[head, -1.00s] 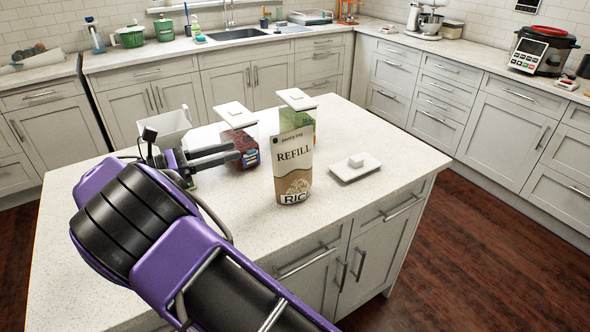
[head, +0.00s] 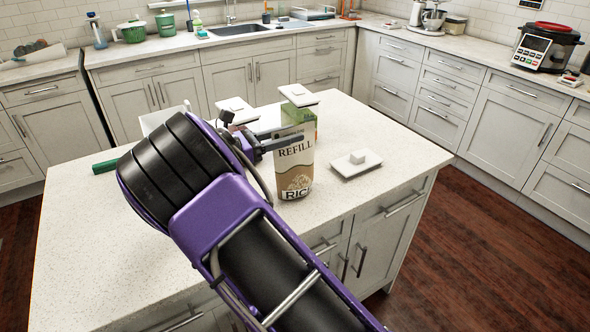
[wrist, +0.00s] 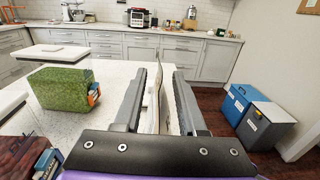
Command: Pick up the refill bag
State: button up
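The refill bag (head: 294,182) is a tall white and tan pouch marked "REFILL" and "RIC". It stands upright on the island counter (head: 90,235) in the head view. My gripper (wrist: 160,72) is open, its fingers on either side of the bag's upper part. In the wrist view the bag shows edge-on as a thin upright strip (wrist: 158,100) between the fingers, with gaps visible. In the head view one finger crosses the front of the bag; the other is mostly hidden.
A white lid with a knob (head: 357,162) lies right of the bag. Behind the bag stands a green box (head: 301,117) under a white lid (head: 299,95). Another white lid (head: 237,109) is left of it. A green item (head: 104,167) lies at the island's left.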

jog(key=shift+x, duration=1)
grip_shut()
jog(key=shift+r, duration=0.1)
dwell(0.5)
